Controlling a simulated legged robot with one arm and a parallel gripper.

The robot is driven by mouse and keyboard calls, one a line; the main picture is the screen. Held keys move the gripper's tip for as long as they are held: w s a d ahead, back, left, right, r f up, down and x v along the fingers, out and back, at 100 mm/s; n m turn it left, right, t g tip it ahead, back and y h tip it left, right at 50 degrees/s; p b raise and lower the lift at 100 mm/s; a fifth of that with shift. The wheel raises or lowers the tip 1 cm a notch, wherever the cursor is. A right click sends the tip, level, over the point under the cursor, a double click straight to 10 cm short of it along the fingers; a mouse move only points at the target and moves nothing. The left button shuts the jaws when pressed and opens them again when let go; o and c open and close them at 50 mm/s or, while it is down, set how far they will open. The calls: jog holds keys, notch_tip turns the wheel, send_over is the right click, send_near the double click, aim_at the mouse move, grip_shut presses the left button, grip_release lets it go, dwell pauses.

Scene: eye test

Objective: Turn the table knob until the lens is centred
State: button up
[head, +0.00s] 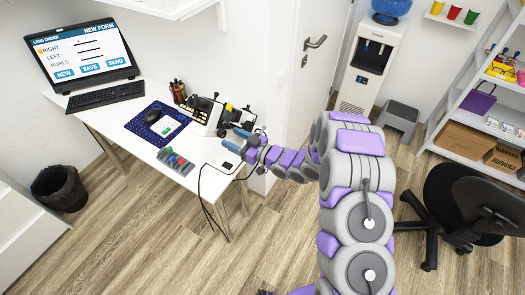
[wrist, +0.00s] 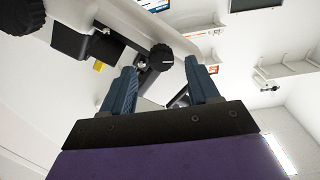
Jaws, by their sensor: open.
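A white and black desktop instrument (head: 207,112) stands on the white desk, behind my gripper (head: 236,140). In the wrist view my gripper (wrist: 160,67) is open, its two blue-grey fingers apart. A black ribbed knob (wrist: 162,56) shows between and just beyond the fingertips; I cannot tell whether they touch it. Another black ribbed knob (wrist: 22,14) is at the upper left of the wrist view. I cannot tell which of them is the table knob. The lens cannot be made out in either view.
A black chair (head: 465,205) stands at the right.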

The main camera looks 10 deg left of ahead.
jog(key=p+v, duration=0.1)
jog(key=v, duration=1.2)
jog(key=shift+s+d, duration=0.2)
jog(key=shift+d, duration=0.15)
jog(key=shift+f, duration=0.1)
jog(key=w+d+r+m+t+h, duration=0.2)
jog(key=w+d+h, duration=0.65)
jog(key=d, duration=0.25)
jog(key=s+d+r+m+g+h, duration=0.1)
jog(key=s+d+r+m+h, duration=0.1)
jog(key=s+d+r+h, duration=0.3)
jog(key=s+d+r+m+h, duration=0.1)
jog(key=d+r+m+h, duration=0.2)
jog(key=d, duration=0.5)
jog(key=s+d+r+m+g+h, duration=0.1)
jog(key=s+d+r+m+g, duration=0.15)
jog(key=s, duration=0.45)
jog(key=s+d+r+m+g+h, duration=0.1)
jog(key=s+r+h, duration=0.15)
jog(key=s, duration=0.45)
jog(key=s+a+r+m+g+y, duration=0.1)
jog(key=s+a+r+g, duration=0.1)
jog(key=s, duration=1)
jog(key=s+a+r+m+g+y, duration=0.2)
jog(key=s+a+g, duration=0.2)
jog(key=s, duration=0.8)
jog(key=shift+s+a, duration=0.25)
jog(key=shift+a, duration=0.5)
